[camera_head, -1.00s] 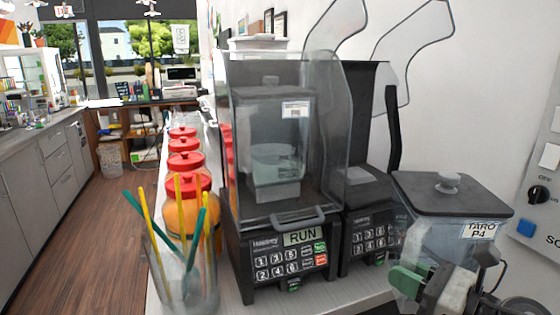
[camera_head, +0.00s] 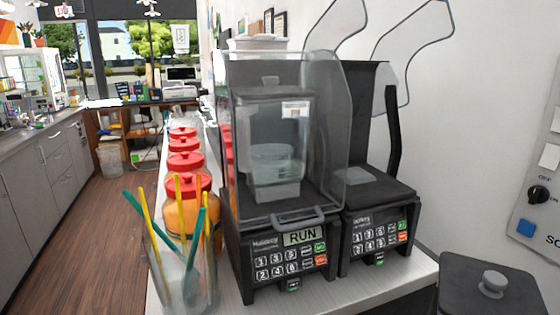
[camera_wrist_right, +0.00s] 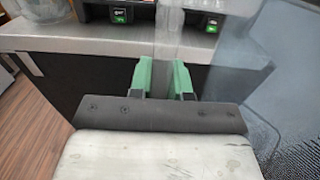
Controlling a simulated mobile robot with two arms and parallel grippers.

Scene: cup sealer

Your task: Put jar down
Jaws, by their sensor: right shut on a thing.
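The jar, a clear blender jar with a dark lid and grey knob (camera_head: 490,285), shows only its lid at the lower right of the head view. In the right wrist view its see-through wall (camera_wrist_right: 285,85) fills the right side. My right gripper (camera_wrist_right: 167,82), with green fingertips, is shut on the jar's clear upright handle (camera_wrist_right: 169,35). It is in front of the counter's (camera_head: 385,290) front edge, so the jar appears off the counter. The jar's base is hidden. My left gripper is out of view.
Two black blenders stand on the counter. The left one (camera_head: 290,255) has a closed clear cover over another jar (camera_head: 278,140); the right one (camera_head: 375,235) has an empty base. Red-lidded jars (camera_head: 185,161) and a straw cup (camera_head: 180,280) stand left.

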